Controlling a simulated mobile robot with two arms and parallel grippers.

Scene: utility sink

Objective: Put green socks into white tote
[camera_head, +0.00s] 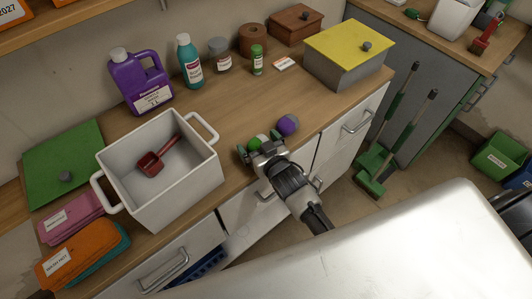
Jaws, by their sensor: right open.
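The white tote (205,179) stands on the wooden counter at the left, open at the top, with a dark red scoop (159,157) inside. A rounded green bundle (254,142), which looks like the green socks, lies near the counter's front edge, right of the tote. My right gripper (258,146) is open at this bundle, its fingers on either side and partly covering it. I cannot tell whether they touch it. My left gripper is out of view.
A purple bundle (288,124) sits close to the right gripper. A purple jug (142,82), teal bottle (189,62) and yellow-lidded box (345,67) stand along the back. Folded pink cloths (70,218) and orange cloths (80,254) lie left of the tote. Counter behind the bundles is clear.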

